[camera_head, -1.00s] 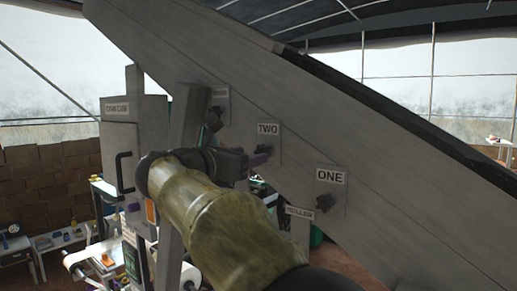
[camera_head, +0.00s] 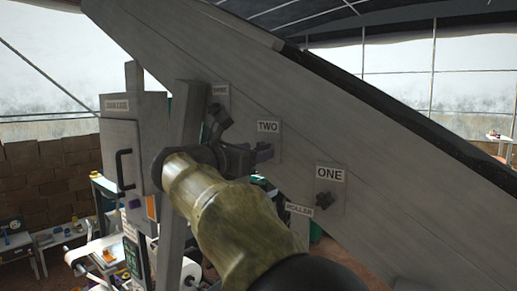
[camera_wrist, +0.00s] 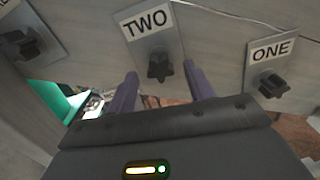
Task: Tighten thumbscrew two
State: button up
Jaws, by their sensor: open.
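Thumbscrew two is a dark star-shaped knob (camera_wrist: 160,66) on a pale plate under the label TWO (camera_wrist: 145,22) in the wrist view. The TWO label (camera_head: 268,127) also shows in the head view, where my gripper partly hides the knob. My gripper (camera_wrist: 163,88) is open and empty, its two purple fingers pointing at the plate, one to each side of the knob in the picture. I cannot tell whether the fingertips reach the knob's depth. In the head view my gripper (camera_head: 262,152) is just below the TWO label.
Thumbscrew one (camera_head: 324,200) sits lower right on the same slanted grey beam (camera_head: 390,165). Thumbscrew three (camera_head: 214,109) sits upper left, close to my wrist. A grey upright post (camera_head: 187,110) and a chain case box (camera_head: 120,150) stand to the left.

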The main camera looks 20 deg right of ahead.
jog(key=shift+x, duration=0.8)
jog(key=c, duration=0.9)
jog(key=shift+f, duration=0.1)
